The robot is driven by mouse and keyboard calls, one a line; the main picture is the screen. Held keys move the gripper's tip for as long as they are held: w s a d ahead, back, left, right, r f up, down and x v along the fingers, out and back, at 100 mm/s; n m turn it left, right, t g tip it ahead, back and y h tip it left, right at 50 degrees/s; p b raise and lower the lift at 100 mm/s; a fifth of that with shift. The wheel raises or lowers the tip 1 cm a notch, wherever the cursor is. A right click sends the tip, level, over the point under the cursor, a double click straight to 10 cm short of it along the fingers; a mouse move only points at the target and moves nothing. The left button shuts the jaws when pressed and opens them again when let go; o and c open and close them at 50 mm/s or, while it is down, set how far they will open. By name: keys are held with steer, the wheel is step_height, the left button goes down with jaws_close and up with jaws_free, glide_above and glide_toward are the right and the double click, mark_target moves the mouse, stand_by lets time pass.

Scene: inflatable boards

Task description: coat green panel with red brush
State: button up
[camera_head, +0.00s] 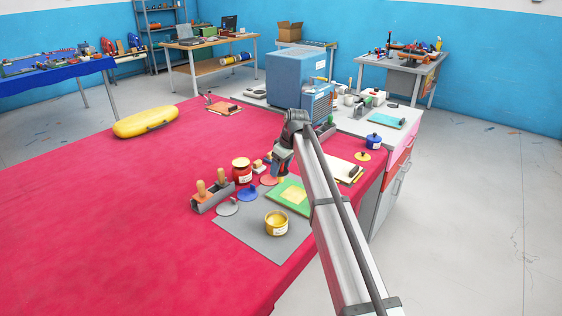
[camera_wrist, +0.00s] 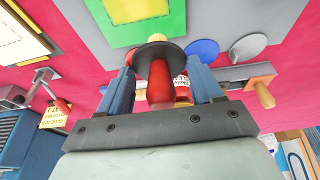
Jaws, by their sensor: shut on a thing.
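The green panel (camera_head: 280,190) lies on the grey mat (camera_head: 243,232) and has a pale yellow square in its middle. The panel also shows at the top of the wrist view (camera_wrist: 177,18). My gripper (camera_wrist: 163,82) is shut on the red brush (camera_wrist: 160,88), between its two blue fingers. The brush has a red handle, a dark round collar and a pale yellow tip pointing toward the panel side. In the head view my gripper (camera_head: 280,163) is just behind the panel, apart from it.
A yellow pot (camera_head: 276,224) stands on the mat in front of the panel. A red pot (camera_head: 241,172), a roller (camera_head: 212,197) and grey (camera_head: 228,207) and blue (camera_head: 248,194) discs are to the left. A blue machine (camera_head: 288,78) stands behind. The red table's left side is mostly clear.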

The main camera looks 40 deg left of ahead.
mark_target(286, 169)
steer(key=shift+f, duration=1.95)
steer(key=shift+d+f, duration=0.5)
steer(key=shift+f, duration=0.15)
steer(key=shift+c, duration=0.4)
steer(key=shift+d, duration=4.45)
steer(key=shift+w+a, duration=0.35)
steer(key=shift+w, duration=0.45)
steer(key=shift+a, duration=4.6)
steer(key=shift+w+a, duration=0.1)
steer(key=shift+w, duration=0.45)
steer(key=shift+d, duration=4.6)
steer(key=shift+w+d, duration=0.3)
steer(key=shift+w, duration=0.5)
steer(key=shift+a, duration=4.6)
steer(key=shift+s+a+r, duration=0.1)
steer(key=shift+a+r, duration=0.05)
steer(key=shift+r, duration=0.5)
steer(key=shift+a+r, duration=0.1)
steer(key=shift+r, duration=0.5)
step_height(286, 169, up, 6)
steer(key=shift+f, duration=0.2)
